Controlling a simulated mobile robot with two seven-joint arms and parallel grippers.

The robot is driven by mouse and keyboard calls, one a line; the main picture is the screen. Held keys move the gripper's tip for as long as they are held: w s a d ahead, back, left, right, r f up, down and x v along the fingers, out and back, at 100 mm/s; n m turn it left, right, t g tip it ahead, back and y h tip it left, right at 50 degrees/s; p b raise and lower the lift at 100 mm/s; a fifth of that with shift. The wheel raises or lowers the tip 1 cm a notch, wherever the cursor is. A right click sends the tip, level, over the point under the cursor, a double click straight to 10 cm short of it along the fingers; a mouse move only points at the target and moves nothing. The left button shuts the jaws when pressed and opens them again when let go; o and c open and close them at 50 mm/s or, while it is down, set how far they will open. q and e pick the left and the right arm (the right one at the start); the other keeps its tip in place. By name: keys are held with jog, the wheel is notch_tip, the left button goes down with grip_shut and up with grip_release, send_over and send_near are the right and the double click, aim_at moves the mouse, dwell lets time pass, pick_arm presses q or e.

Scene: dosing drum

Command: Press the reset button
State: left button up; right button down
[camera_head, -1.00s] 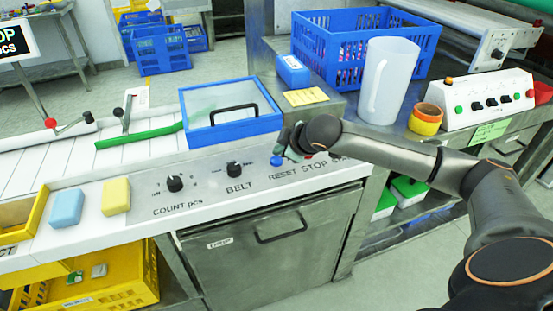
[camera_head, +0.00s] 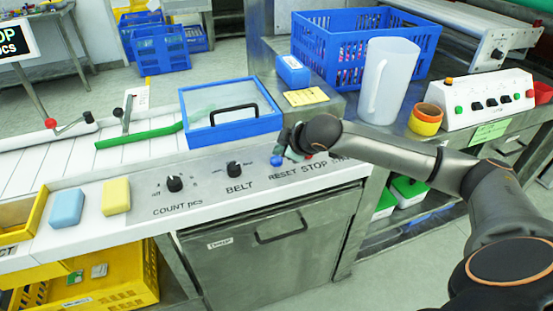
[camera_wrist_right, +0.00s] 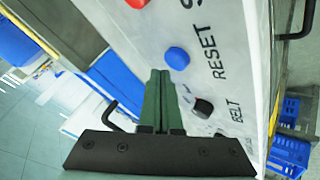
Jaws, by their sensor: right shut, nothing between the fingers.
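The blue reset button (camera_head: 277,160) sits on the sloped white control panel above the word RESET. It also shows in the right wrist view (camera_wrist_right: 178,57), beside its label. My right gripper (camera_head: 287,143) is at the panel, just behind and above the button, partly hidden by its own wrist. In the right wrist view its closed green fingers (camera_wrist_right: 160,75) point toward the button, with a small apparent gap in the picture. I cannot tell the exact distance. The red stop button (camera_wrist_right: 138,3) is at the top edge there. My left gripper is not in view.
The black BELT knob (camera_head: 234,169) and COUNT knob (camera_head: 175,184) are left of the button. A blue-framed lid with a black handle (camera_head: 232,112) stands close behind the panel. A white jug (camera_head: 388,80) and an orange-yellow tape roll (camera_head: 425,119) are to the right.

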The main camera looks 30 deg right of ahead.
aim_at(280, 162)
jog(key=shift+f, duration=0.15)
dwell(0.3)
jog(key=shift+f, duration=0.25)
jog(key=shift+f, duration=0.6)
dwell(0.7)
jog(key=shift+r, duration=0.1)
jog(key=shift+r+p, duration=0.8)
jog(key=shift+p, duration=0.6)
jog(key=shift+r, duration=0.15)
notch_tip(280, 162, up, 5)
jog(key=p, duration=0.6)
